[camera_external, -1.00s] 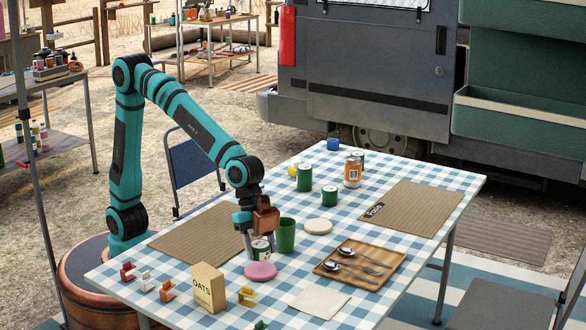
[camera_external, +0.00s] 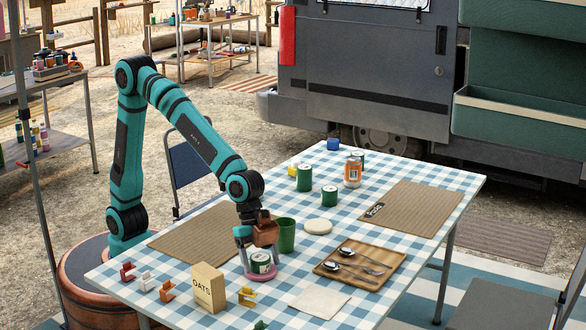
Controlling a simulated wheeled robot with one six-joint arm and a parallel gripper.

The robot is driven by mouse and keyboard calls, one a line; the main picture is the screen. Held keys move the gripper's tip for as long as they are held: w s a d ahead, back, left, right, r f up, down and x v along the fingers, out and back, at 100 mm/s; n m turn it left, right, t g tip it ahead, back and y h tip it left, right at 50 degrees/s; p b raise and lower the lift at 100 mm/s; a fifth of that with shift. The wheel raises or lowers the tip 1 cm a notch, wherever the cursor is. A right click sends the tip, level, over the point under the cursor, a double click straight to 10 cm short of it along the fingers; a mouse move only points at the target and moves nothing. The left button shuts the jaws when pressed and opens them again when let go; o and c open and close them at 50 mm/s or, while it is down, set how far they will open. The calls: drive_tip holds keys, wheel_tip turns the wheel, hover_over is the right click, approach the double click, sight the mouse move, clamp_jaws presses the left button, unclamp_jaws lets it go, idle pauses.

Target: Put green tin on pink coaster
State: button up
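The green tin (camera_external: 261,263), with a green top and a white label, stands upright on the pink coaster (camera_external: 262,278) near the front edge of the table. The coaster's rim shows around its foot. My gripper (camera_external: 260,260) points down over the tin with one finger on each side. The fingers look spread, with a small gap at the left side of the tin. The contact on the far side is hard to see.
A green cup (camera_external: 286,236) stands close to my gripper on the right. An oats box (camera_external: 208,288) is at the left, and a wooden cutlery tray (camera_external: 348,282) at the right. Other green tins (camera_external: 304,178) stand farther back. A white coaster (camera_external: 318,227) lies behind the tray.

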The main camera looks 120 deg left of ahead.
drive_tip(key=shift+r, duration=0.15)
drive_tip(key=v, duration=1.2)
drive_tip(key=s+a+r+n+t, duration=0.1)
drive_tip(key=s+a+r+t, duration=0.2)
drive_tip(key=s+r, duration=0.5)
drive_tip(key=s+a+r+n+t, duration=0.2)
drive_tip(key=s+a+r+t, duration=0.15)
drive_tip(key=s+r, duration=0.45)
drive_tip(key=s+a+r+n+t+y, duration=0.1)
drive_tip(key=s+r+t, duration=0.2)
drive_tip(key=s, duration=0.7)
drive_tip(key=s+a+r+n+t+y, duration=0.1)
drive_tip(key=s+r+t, duration=0.3)
drive_tip(key=s, duration=0.6)
drive_tip(key=shift+a+r, duration=0.2)
drive_tip(key=shift+a, duration=0.1)
